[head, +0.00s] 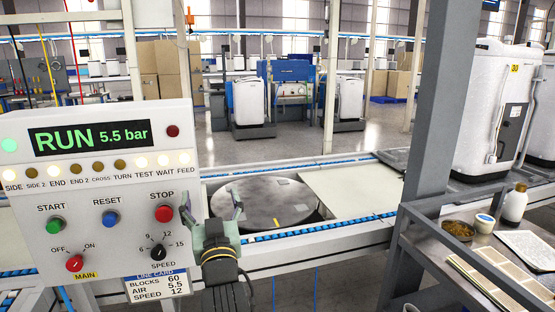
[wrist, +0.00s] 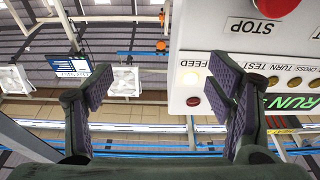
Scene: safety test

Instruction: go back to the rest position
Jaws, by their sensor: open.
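My gripper (head: 225,206) is raised at the right edge of the control panel (head: 110,240) in the head view, with its fingers pointing up. It is open and empty; in the wrist view the two dark padded fingers (wrist: 160,85) stand wide apart. The red STOP button (head: 164,214) is just left of it in the head view. In the wrist view the panel appears upside down, with the STOP button (wrist: 272,8) at the top right, and the right finger overlaps the panel's edge. I cannot tell whether it touches. The display (head: 95,137) reads RUN 5.5 bar.
A round dark turntable (head: 262,203) lies behind my gripper, set in a conveyor line. A grey post (head: 433,110) stands to the right. A side table holds a bowl (head: 457,231), a white bottle (head: 514,204) and trays (head: 526,246). A white machine (head: 490,110) stands behind it.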

